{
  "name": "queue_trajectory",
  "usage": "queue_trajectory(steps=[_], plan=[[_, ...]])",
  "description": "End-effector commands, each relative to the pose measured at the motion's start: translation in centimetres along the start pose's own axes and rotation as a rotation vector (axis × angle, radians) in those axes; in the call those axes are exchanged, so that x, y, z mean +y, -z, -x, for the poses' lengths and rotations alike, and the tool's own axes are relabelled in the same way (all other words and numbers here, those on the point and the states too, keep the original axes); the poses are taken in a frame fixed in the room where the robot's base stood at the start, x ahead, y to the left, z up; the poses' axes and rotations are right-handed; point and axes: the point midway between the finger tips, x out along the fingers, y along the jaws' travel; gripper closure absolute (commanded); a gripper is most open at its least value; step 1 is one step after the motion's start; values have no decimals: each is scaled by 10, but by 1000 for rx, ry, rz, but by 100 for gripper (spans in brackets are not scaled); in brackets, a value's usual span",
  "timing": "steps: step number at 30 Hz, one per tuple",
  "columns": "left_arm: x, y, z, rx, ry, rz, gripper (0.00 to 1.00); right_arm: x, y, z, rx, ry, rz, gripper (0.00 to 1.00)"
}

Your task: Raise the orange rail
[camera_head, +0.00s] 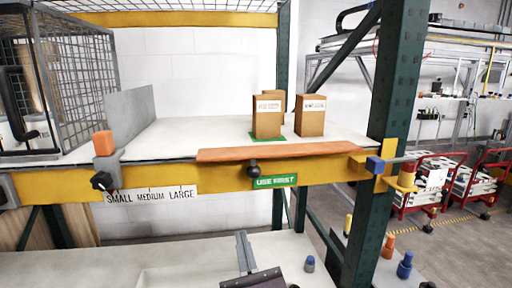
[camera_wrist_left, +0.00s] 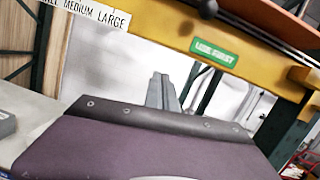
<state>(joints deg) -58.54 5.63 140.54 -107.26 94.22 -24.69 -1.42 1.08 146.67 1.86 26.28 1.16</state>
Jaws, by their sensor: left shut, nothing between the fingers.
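The orange rail (camera_head: 282,153) is a long flat strip along the front edge of the shelf, above the yellow beam (camera_head: 225,179). A black knob (camera_head: 253,166) sits at its lower front. In the left wrist view, part of the rail (camera_wrist_left: 270,20) shows at the upper right, with the knob (camera_wrist_left: 207,7) at the top edge. My left gripper (camera_head: 242,240) is shut and empty, below and in front of the beam, apart from rail and knob. Its grey fingers also show in the left wrist view (camera_wrist_left: 160,85). My right gripper is not in view.
Several cardboard boxes (camera_head: 267,117) stand on the shelf (camera_head: 190,134) behind the rail. A green label (camera_head: 275,181) is on the beam. A blue block (camera_head: 375,165) is at the beam's right end, near the dark green post (camera_head: 395,90). Coloured pegs (camera_head: 388,246) stand lower right.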

Motion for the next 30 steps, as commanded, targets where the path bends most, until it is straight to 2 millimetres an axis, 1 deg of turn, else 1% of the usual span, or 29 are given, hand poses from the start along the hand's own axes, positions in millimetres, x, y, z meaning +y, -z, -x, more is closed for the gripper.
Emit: queue_trajectory(steps=[1,3,5,9,19,23,30], plan=[[-16,-29,2,7,38,7,100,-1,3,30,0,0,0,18],[-29,-40,9,14,77,14,100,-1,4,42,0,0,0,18],[-36,-47,14,18,101,19,100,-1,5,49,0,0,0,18],[-44,-51,19,23,126,25,100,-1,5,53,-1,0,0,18],[-44,-49,18,23,126,25,100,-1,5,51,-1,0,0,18],[-45,-51,4,22,122,23,100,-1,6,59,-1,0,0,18],[-51,-52,-47,23,120,21,100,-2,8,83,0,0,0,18]])
